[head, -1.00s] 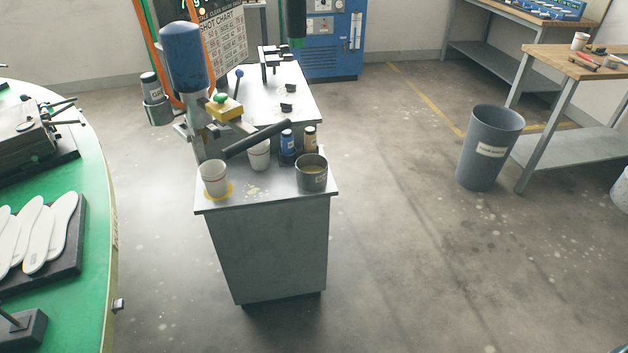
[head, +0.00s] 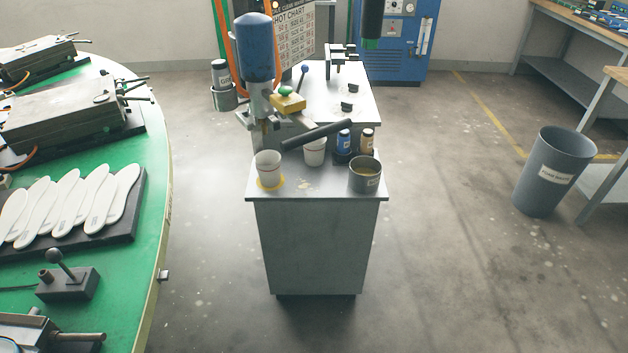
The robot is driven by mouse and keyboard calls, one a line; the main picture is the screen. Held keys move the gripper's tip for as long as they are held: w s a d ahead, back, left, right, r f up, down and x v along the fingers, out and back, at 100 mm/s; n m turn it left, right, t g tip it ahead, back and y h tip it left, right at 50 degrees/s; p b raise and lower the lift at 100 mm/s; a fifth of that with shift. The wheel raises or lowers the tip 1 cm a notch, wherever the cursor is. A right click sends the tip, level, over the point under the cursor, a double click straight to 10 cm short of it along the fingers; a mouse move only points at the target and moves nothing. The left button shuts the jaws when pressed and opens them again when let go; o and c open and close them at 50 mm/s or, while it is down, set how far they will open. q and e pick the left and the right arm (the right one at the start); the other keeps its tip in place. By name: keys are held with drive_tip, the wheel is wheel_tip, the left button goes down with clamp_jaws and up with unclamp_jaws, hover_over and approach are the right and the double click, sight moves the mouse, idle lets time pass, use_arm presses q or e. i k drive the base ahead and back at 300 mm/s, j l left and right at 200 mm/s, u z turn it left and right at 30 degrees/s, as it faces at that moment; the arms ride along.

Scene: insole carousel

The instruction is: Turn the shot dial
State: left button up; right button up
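A dispensing machine with a blue cylinder (head: 254,47) stands on a grey metal cabinet (head: 312,245) in the middle of the head view. A yellow block with a green button (head: 288,101) and a dark bar handle (head: 317,134) are on its front. A shot chart (head: 294,36) hangs behind it, partly covered by the cylinder. Small black knobs (head: 346,105) sit on the white top behind. I cannot tell which part is the shot dial. Neither of my grippers is in view.
A green round table (head: 125,300) with white insoles (head: 62,205) and metal moulds (head: 65,115) fills the left. Cups and a grey tin (head: 365,175) stand on the cabinet top. A grey waste bin (head: 553,172) stands at right. The floor between cabinet and bin is clear.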

sight(347, 107)
drive_tip(key=i+l+u, duration=0.1)
drive_tip(key=l, duration=0.3)
drive_tip(key=i+l, duration=0.3)
drive_tip(key=i+l+u, duration=0.15)
drive_tip(key=l, duration=0.35)
drive_tip(key=i+l+u, duration=0.1)
drive_tip(key=l, duration=0.35)
drive_tip(key=i+l, duration=0.2)
drive_tip(key=l, duration=0.25)
drive_tip(key=i+l+u, duration=0.15)
drive_tip(key=l, duration=0.3)
drive_tip(key=i+l+u, duration=0.1)
drive_tip(key=l, duration=0.35)
drive_tip(key=i+l, duration=0.15)
drive_tip(key=l, duration=0.3)
drive_tip(key=u, duration=0.05)
